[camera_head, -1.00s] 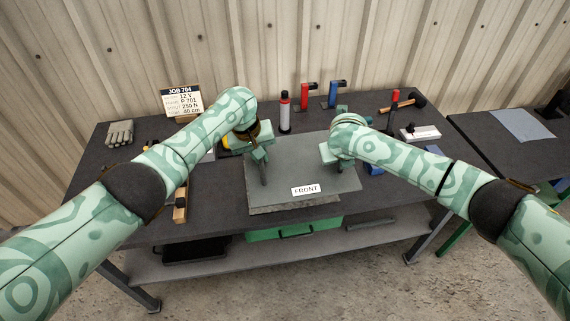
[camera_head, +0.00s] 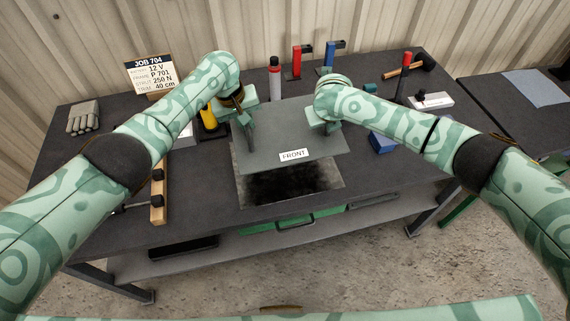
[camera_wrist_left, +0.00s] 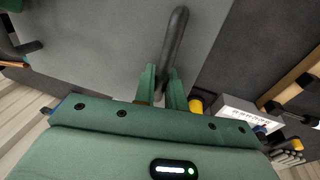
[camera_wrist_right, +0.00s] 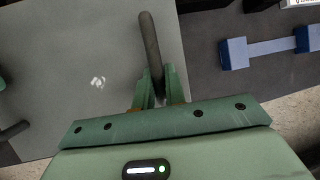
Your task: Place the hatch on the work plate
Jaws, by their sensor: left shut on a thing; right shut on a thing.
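The hatch (camera_head: 285,148) is a flat grey panel with a white FRONT label (camera_head: 293,155). It also fills much of the left wrist view (camera_wrist_left: 90,50) and the right wrist view (camera_wrist_right: 85,50). My left gripper (camera_head: 248,128) is shut on the dark bar handle (camera_wrist_left: 175,45) at the hatch's left side. My right gripper (camera_head: 327,127) is shut on the other bar handle (camera_wrist_right: 150,45) at its right side. A grey plate with a black smudged middle, apparently the work plate (camera_head: 333,175), shows in front of and partly under the hatch. How high the hatch hangs is hard to tell.
A red-topped bottle (camera_head: 275,80), red (camera_head: 296,62) and blue (camera_head: 326,58) clamps stand behind the hatch. A blue-ended bar (camera_wrist_right: 270,48) lies to its right. The bench front right is clear.

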